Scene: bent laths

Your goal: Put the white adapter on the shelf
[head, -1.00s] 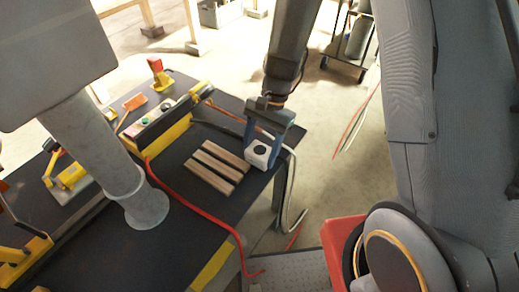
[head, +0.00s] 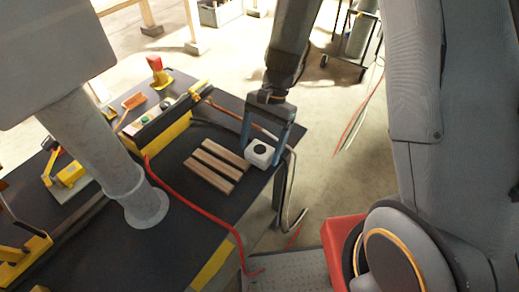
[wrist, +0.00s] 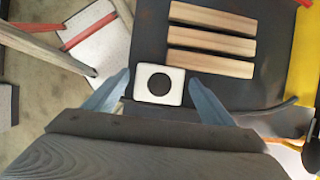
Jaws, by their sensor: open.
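The white adapter (head: 259,153) is a small white block with a round black opening on top. It sits near the right edge of the dark table (head: 190,232), beside the wooden laths. My gripper (head: 262,145) is open, with its two blue-grey fingers reaching down on either side of the adapter. In the wrist view the adapter (wrist: 158,84) lies between the spread fingertips of my gripper (wrist: 160,82), with a gap on each side. I cannot make out which surface is the shelf.
Three wooden laths (head: 217,166) lie left of the adapter. A yellow-and-black unit with buttons (head: 158,122) stands behind them. A red cable (head: 190,205) crosses the table, and other cables hang over its right edge. A red bin (head: 342,240) is at lower right.

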